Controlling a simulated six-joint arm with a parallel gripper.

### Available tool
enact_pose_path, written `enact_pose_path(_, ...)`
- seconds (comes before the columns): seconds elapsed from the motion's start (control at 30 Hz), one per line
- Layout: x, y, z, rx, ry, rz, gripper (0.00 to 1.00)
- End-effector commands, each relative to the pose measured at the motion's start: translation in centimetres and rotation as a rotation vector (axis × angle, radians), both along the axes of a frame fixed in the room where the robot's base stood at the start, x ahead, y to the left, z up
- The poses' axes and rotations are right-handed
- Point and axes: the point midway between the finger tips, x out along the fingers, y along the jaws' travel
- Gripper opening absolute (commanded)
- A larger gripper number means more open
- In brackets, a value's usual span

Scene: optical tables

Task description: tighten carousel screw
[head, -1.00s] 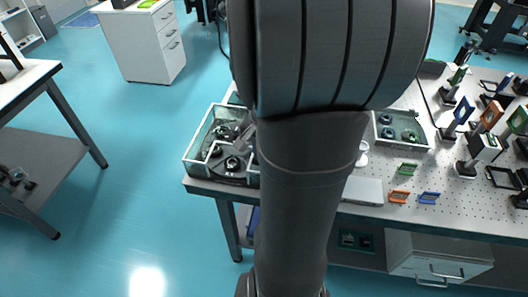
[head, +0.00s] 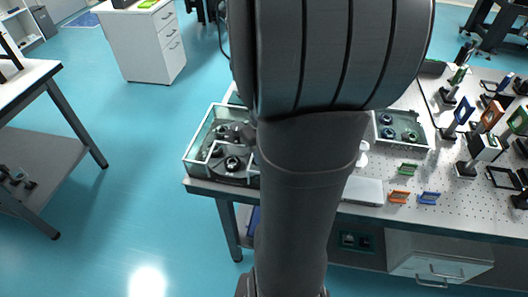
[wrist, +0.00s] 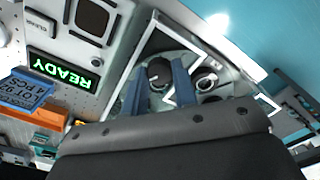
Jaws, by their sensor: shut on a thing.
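The carousel (head: 228,160) sits in a glass-walled box (head: 190,160) at the left end of the optical table, with dark round parts on it. It also shows in the wrist view, beyond my fingers. My gripper (wrist: 157,82) has two blue fingers, one on each side of a dark round screw head (wrist: 158,70), and is shut on it. The screw's lower part is hidden. In the head view my own arm hides the gripper and part of the box's right side.
A READY display (wrist: 64,71) stands beside the box, with a blue labelled piece (wrist: 28,90) and an orange piece (wrist: 38,115) near it. A second tray (head: 402,128) and several optic mounts stand on the table to the right. Open floor lies left.

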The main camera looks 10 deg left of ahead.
Motion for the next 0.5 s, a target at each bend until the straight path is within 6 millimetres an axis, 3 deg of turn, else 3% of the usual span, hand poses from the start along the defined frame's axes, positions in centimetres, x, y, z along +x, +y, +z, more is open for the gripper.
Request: enact_pose_path(0.5,0.08,0.04,0.11,0.001,-0.003,0.327,0.03)
